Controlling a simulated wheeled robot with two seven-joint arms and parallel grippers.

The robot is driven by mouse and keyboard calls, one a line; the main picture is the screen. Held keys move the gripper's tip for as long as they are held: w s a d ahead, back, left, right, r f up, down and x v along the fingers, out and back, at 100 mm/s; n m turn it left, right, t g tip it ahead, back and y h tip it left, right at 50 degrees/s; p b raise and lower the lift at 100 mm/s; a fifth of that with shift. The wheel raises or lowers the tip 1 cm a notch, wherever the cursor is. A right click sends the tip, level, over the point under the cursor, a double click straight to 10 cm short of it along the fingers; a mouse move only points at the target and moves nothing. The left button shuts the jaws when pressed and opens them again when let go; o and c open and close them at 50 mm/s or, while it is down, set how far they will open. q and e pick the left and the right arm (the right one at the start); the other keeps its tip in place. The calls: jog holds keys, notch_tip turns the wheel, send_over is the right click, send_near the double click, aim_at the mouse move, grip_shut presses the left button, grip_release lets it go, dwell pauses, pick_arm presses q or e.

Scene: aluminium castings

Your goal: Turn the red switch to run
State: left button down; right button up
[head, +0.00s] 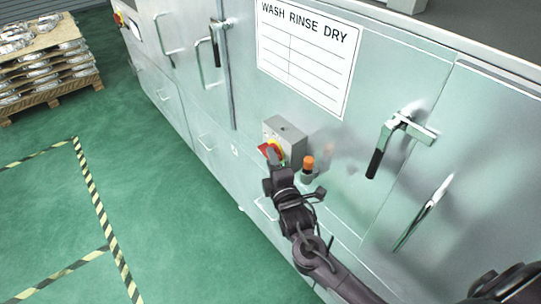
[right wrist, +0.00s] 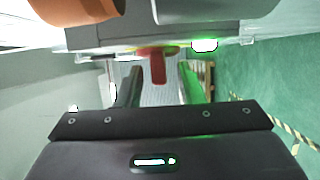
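The red switch (head: 267,149) sits on a yellow plate on a grey box (head: 286,138) fixed to the front of the machine. My right gripper (head: 274,160) is right at the switch and partly covers it in the head view. In the right wrist view, the red handle (right wrist: 157,67) shows between the two fingertips of the open right gripper (right wrist: 158,78), with a gap on either side. I cannot tell its set position, and no run mark is readable. My left gripper is not in view.
An orange-topped fitting (head: 308,163) sticks out just right of the switch box. Door handles (head: 384,140) project further right. A "WASH RINSE DRY" sign (head: 308,52) is above. A pallet of castings (head: 45,62) stands at far left; the green floor (head: 150,215) between is clear.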

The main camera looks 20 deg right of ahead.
jog(key=shift+w, duration=0.65)
grip_shut()
